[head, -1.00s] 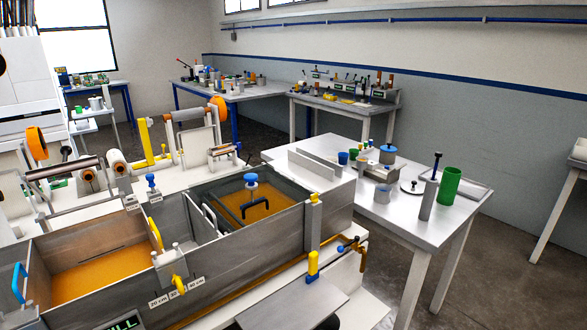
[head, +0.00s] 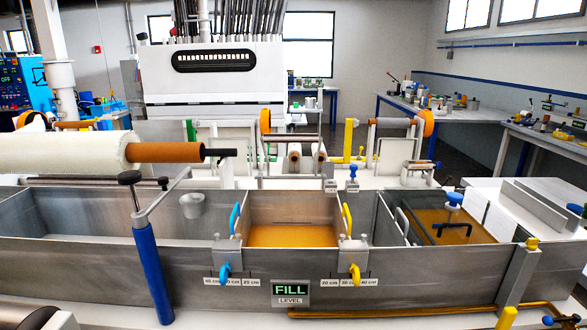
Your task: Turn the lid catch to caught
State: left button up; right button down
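Neither of my grippers is in view. No part is readably marked as the lid catch, so I cannot tell which one it is or how it is set. A grey post with a yellow top (head: 532,243) stands at the bath's front right. Beside it, a dark-framed insert with a blue knob (head: 454,199) lies over amber resin in the right compartment.
The long steel bath (head: 100,275) spans the front. A blue post (head: 150,265) stands front left. A white roll (head: 60,155) lies behind, left.

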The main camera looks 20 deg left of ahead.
aim_at(531, 243)
jog(key=z, duration=1.35)
jog(key=i, duration=0.35)
jog(key=u, duration=0.1)
